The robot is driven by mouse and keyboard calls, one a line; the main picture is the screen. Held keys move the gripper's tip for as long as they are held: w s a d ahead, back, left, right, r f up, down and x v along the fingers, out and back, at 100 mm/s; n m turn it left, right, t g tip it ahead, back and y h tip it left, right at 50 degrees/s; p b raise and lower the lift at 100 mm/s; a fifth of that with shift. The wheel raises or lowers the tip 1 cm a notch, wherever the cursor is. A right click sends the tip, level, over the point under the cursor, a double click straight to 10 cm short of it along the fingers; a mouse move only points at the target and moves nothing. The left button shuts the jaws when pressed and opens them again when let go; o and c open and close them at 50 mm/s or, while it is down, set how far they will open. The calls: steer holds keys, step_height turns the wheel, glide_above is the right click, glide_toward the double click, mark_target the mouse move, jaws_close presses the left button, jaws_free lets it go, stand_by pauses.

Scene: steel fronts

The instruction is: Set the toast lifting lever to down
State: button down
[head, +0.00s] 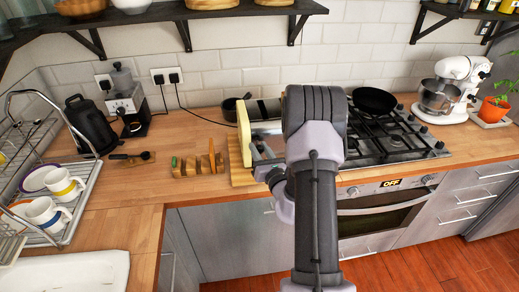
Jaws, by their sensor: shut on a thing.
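The toaster (244,132) stands on the counter left of the hob, with a cream side panel and a metallic body. My arm covers much of it. My gripper (261,157) is at the toaster's near end, low on its front, partly hidden by my own wrist. It is shut on a small part there, which appears to be the toast lifting lever. The lever itself is hidden, so I cannot tell its height.
A wooden rack (200,166) with upright slices stands just left of the toaster. A wooden board (239,176) lies under the toaster. The gas hob (392,138) with a black pan (375,99) is to the right. Clear counter (130,190) lies front left.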

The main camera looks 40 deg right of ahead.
step_height(320, 180, down, 7)
steer(key=b, duration=0.5)
steer(key=shift+f+b, duration=0.2)
steer(key=shift+b, duration=0.1)
steer(key=shift+a, duration=0.1)
steer(key=c, duration=1.1)
jaws_free()
steer(key=shift+f, duration=0.1)
